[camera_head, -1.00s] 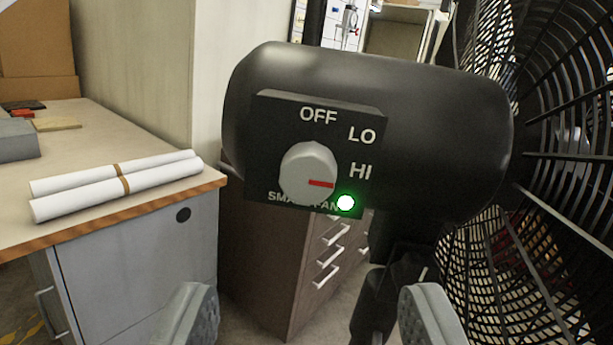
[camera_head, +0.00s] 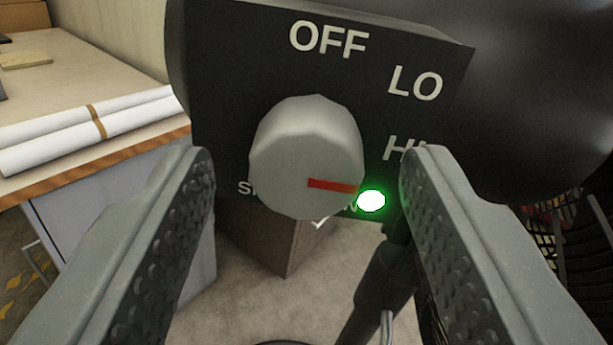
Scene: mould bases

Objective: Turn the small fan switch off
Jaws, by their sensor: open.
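The small fan switch is a light grey round knob (camera_head: 300,150) on a black panel (camera_head: 235,85) marked OFF, LO and HI. A green lamp (camera_head: 371,201) glows at the knob's lower right. The panel sits on the fan's black motor housing (camera_head: 540,100). My gripper (camera_head: 307,165) is open, one finger to the left of the knob and one to the right, with gaps on both sides. The right finger covers part of the HI label. I cannot tell whether the fingertips reach the knob's depth.
A desk (camera_head: 100,158) with white paper rolls (camera_head: 135,114) stands at the left. The fan's dark stand (camera_head: 378,275) runs down below the housing. Part of the fan's wire guard (camera_head: 545,225) shows at the right.

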